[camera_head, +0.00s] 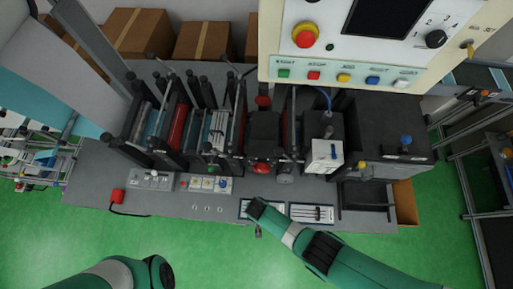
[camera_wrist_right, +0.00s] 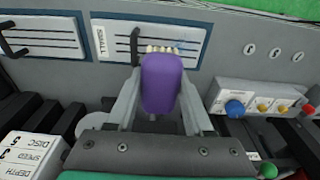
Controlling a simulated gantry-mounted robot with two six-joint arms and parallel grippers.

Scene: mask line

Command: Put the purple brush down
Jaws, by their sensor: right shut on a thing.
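The purple brush (camera_wrist_right: 162,85) is between the two fingers of my right gripper (camera_wrist_right: 160,112), which is shut on it. Its pale bristles (camera_wrist_right: 160,48) point away from the wrist, in front of a white panel labelled SMALL (camera_wrist_right: 190,42). I cannot tell whether they touch the panel. In the head view my right gripper (camera_head: 257,208) is over the left one of two white panels at the machine's front edge, and hides the brush.
A second white panel (camera_head: 312,213) with dark handles lies to the right. Button boxes (camera_head: 207,184) sit on the grey machine table (camera_head: 150,200) to the left. Rollers and posts stand behind. A large control panel (camera_head: 345,75) hangs at the top. Green floor lies in front.

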